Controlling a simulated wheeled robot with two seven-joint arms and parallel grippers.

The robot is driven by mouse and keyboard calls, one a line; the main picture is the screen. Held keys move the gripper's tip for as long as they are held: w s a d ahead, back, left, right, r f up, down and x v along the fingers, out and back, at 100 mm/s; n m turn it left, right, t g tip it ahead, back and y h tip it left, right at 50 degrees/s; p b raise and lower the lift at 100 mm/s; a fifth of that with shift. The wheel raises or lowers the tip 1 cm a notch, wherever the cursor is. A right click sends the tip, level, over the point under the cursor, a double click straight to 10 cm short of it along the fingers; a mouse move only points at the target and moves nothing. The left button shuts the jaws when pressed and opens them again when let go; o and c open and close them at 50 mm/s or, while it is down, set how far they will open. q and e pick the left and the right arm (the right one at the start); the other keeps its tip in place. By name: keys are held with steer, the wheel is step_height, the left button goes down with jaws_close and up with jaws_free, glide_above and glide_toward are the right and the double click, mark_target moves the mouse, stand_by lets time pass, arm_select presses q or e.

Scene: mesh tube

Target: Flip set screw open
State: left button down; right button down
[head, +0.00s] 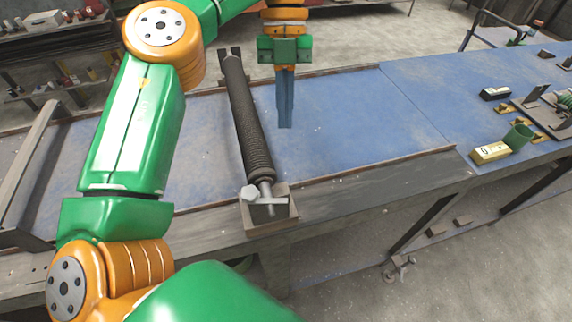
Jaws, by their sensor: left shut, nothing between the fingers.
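A dark ribbed mesh tube (247,120) lies lengthwise across the blue workbench. Its near end sits in a metal bracket (283,211) at the bench's front edge. At that end is the set screw (268,201), with a pale hexagonal head on its left and a thin bar across it. My left gripper (285,122) points down over the blue surface, to the right of the tube. Its fingers are shut and empty, and apart from the set screw. My right gripper is not in view.
A raised rail (330,178) runs along the front. The blue surface right of the tube is clear.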

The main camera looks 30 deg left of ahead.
mark_target(286, 194)
arm_select(q)
steer(key=s+d+f+b, duration=0.1)
steer(key=s+f+b, duration=0.1)
steer(key=s+d+f+b, duration=0.1)
steer(key=s+f+b, duration=0.1)
steer(key=f, duration=0.1)
steer(key=s+d+f+b, duration=0.2)
steer(key=f, duration=0.1)
steer(key=shift+s+d+f+b, duration=0.1)
steer(key=shift+s+f+b, duration=0.1)
steer(key=shift+b, duration=0.1)
steer(key=shift+w, duration=0.1)
steer(key=shift+f, duration=0.1)
